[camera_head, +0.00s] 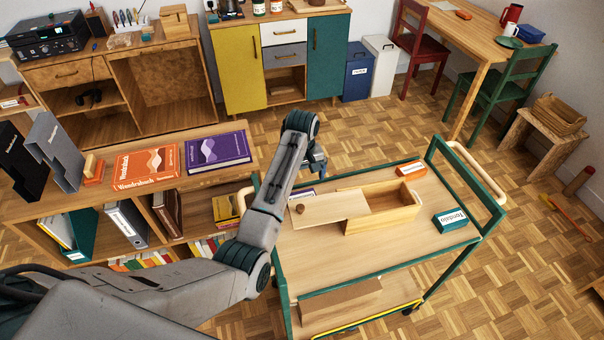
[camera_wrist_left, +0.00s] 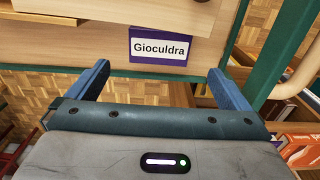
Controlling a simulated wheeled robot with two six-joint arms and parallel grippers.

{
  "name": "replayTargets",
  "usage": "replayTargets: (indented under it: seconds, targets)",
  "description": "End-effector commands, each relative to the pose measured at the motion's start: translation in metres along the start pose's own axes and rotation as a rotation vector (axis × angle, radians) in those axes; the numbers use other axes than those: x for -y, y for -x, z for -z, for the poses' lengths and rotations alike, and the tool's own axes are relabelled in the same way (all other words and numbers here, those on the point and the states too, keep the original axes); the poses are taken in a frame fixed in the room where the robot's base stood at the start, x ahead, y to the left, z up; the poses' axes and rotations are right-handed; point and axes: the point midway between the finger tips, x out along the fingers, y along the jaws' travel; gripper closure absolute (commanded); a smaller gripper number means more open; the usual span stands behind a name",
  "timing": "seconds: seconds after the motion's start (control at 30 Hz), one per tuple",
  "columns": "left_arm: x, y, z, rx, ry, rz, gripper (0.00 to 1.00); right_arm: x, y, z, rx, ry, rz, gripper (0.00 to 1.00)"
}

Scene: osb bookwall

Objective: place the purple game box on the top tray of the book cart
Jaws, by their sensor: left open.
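In the head view a small part of the box (camera_head: 303,191) shows behind my left forearm; the rest is hidden. The cart's top tray (camera_head: 400,241) has a green frame. My left gripper (camera_head: 317,163) is over the tray's far left side, partly hidden by its arm. In the left wrist view its blue fingers (camera_wrist_left: 159,72) are spread and empty, with the box just beyond the fingertips and apart from them. My right gripper is not in view.
A wooden box (camera_head: 381,218) with its lid slid aside stands mid-tray. An orange box (camera_head: 411,168) and a teal box (camera_head: 450,220) lie to its right. The tray's front is clear. A low bookshelf (camera_head: 110,202) with orange and purple books stands left of the cart.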

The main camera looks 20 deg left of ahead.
Motion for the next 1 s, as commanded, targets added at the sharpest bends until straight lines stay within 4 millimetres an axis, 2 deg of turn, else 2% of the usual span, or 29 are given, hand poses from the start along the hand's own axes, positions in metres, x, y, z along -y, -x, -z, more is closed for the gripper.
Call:
replayTargets:
  seconds: [0.1,0.23,1.0]
  targets:
    - [-0.001,0.015,0.001,-0.003,0.0,-0.002,0.0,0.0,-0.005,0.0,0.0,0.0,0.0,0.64]
    - [-0.001,0.023,0.0,-0.001,0.0,-0.001,0.0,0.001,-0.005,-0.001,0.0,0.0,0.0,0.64]
    - [0.0,0.025,0.0,0.0,0.0,0.0,0.0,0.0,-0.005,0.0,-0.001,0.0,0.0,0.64]
